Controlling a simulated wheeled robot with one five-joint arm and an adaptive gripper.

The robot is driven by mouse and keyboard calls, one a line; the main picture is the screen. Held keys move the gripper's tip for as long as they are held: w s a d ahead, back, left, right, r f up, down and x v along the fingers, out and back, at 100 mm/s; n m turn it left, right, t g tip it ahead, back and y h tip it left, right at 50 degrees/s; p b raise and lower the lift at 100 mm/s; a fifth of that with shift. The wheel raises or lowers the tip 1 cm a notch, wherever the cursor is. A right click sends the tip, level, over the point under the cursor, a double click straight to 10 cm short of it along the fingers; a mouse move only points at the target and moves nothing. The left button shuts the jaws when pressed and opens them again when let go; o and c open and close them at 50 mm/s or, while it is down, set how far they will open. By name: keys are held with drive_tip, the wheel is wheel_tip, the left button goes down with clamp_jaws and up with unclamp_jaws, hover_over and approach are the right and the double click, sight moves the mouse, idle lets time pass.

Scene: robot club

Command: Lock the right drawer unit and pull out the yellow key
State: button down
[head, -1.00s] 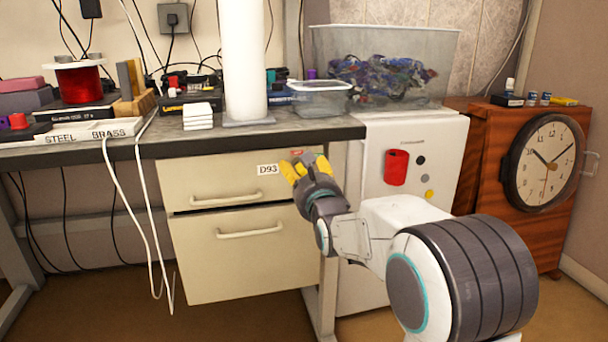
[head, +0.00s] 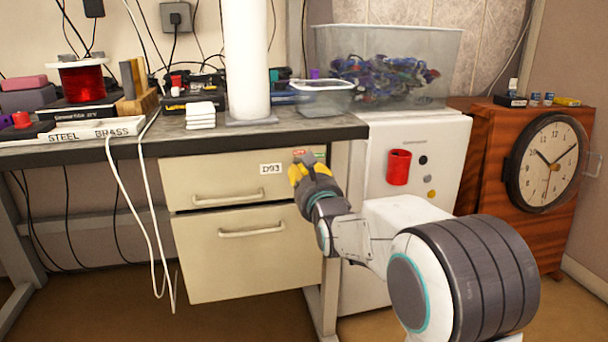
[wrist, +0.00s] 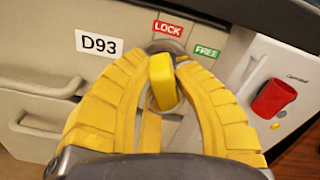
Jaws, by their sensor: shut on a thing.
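The right drawer unit (head: 255,255) is beige, with two shut drawers under the bench and a D93 label (wrist: 99,44). Its lock (wrist: 160,46) is at the top right, partly hidden by my gripper. A red LOCK label (wrist: 168,28) is above the lock, and a green FREE label (wrist: 207,52) is to its right. The yellow key (wrist: 164,82) is at the lock, its grip pointing toward the wrist camera. My gripper (wrist: 166,66) has its yellow fingers around the key and is shut on it. In the head view my gripper (head: 305,167) hides the key.
The bench top (head: 310,132) overhangs the unit. A white cabinet (head: 440,160) with a red cup (head: 398,167) stands close on the right. A wooden cabinet with a clock (head: 545,165) is farther right. White cables (head: 150,235) hang at the left.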

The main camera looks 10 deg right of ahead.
drive_tip(key=shift+d+r, duration=0.25)
drive_tip(key=shift+r, duration=0.1)
